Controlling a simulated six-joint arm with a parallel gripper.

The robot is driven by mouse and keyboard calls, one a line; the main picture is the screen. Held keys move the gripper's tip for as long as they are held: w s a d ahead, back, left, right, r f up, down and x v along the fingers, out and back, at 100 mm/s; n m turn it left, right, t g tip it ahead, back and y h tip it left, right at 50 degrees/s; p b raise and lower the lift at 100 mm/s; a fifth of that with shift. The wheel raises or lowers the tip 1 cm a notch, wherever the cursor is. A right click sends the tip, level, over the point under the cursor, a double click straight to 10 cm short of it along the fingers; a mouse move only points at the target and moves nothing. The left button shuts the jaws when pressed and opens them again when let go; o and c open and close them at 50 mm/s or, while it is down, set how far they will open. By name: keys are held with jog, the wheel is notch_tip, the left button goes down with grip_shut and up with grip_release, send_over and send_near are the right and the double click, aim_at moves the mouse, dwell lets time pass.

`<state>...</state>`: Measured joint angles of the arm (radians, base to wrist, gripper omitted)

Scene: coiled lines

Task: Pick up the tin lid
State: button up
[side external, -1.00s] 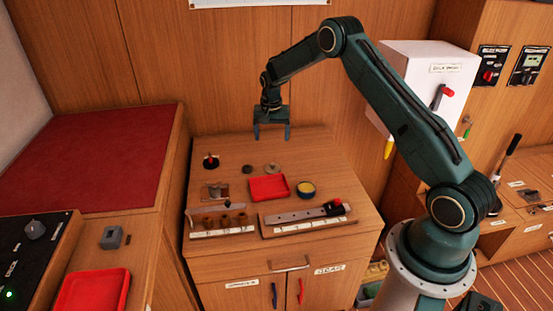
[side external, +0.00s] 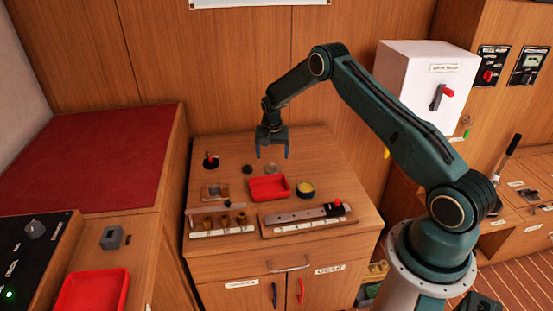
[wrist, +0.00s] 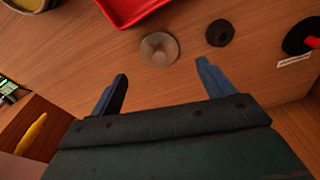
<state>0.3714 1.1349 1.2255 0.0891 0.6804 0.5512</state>
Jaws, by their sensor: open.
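The tin lid looks to be the small grey disc with a raised centre (side external: 273,168). It lies on the wooden cabinet top behind the red tray, and it also shows in the wrist view (wrist: 158,49). My gripper (side external: 272,153) is open and empty, pointing down above the back of the cabinet top. In the wrist view the two blue fingers (wrist: 162,72) are spread apart, with the grey disc just beyond the gap between them. The fingers are not touching the disc.
A red tray (side external: 268,188) is close in front of the disc, with a round yellow-filled dish (side external: 305,189) to its right. A small dark disc (side external: 247,169) and a black piece with a red knob (side external: 210,161) lie to the left. Wooden racks (side external: 222,225) line the front.

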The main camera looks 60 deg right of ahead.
aim_at(272, 164)
jog(key=shift+f, duration=0.15)
jog(key=shift+w+d+f, duration=0.1)
jog(key=shift+f, duration=2.45)
jog(key=c, duration=1.1)
